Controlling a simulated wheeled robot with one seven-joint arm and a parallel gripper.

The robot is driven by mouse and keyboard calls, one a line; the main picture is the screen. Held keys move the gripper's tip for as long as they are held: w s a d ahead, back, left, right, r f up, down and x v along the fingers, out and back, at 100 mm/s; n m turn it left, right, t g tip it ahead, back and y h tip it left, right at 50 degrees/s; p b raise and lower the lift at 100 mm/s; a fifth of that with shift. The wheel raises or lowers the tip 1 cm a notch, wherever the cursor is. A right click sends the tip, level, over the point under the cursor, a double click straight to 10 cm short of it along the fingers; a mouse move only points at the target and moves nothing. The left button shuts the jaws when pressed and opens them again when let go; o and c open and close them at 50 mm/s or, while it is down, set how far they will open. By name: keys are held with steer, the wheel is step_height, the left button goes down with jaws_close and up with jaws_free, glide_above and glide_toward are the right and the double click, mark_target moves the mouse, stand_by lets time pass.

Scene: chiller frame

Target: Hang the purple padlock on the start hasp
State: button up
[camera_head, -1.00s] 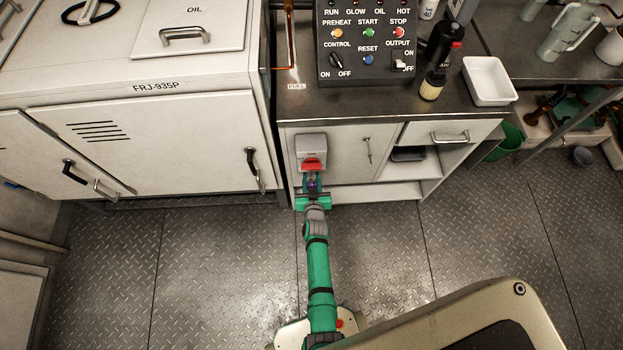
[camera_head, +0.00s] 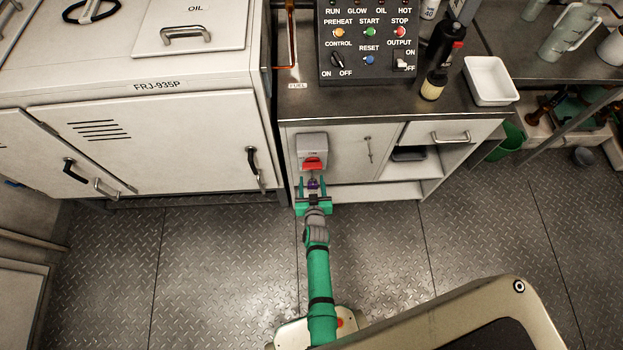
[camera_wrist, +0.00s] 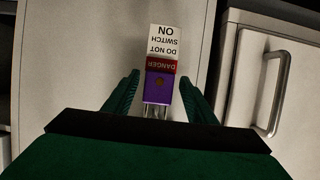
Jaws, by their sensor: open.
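The purple padlock (camera_head: 313,184) is just below the red handle (camera_head: 313,163) of the grey switch box (camera_head: 311,143) on the cabinet front. In the wrist view the purple padlock (camera_wrist: 158,88) carries a red and white danger tag (camera_wrist: 163,48), upside down in the picture. Its metal shackle points toward my gripper's palm, and its far end is hidden. My gripper (camera_wrist: 159,78) is open, one green finger on each side of the padlock with gaps between. In the head view my gripper (camera_head: 313,188) is below the switch box. I cannot tell whether the shackle passes through the hasp.
A control panel (camera_head: 368,45) with buttons stands on the bench above. A white tray (camera_head: 489,80) and bottles are to its right. A drawer handle (camera_wrist: 276,93) is right of my gripper in the wrist view. The floor (camera_head: 215,265) around my arm is clear.

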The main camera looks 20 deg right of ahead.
steer(key=v, duration=0.7)
steer(key=shift+d, duration=0.15)
steer(key=shift+s+a+r, duration=0.25)
steer(key=shift+s, duration=0.3)
steer(key=s+a+r+n+t+y, duration=0.1)
steer(key=s+a+r, duration=0.35)
steer(key=s, duration=0.35)
steer(key=s+a+r+n+y, duration=0.1)
steer(key=s+a+r, duration=0.3)
steer(key=s+r, duration=0.3)
steer(key=s+a+r+y, duration=0.1)
steer(key=s+a+r, duration=0.2)
steer(key=s+r, duration=0.3)
steer(key=s+a+r+n+t, duration=0.1)
steer(key=s+a+r, duration=0.2)
steer(key=r, duration=1)
steer(key=s, duration=0.3)
steer(key=shift+y, duration=0.4)
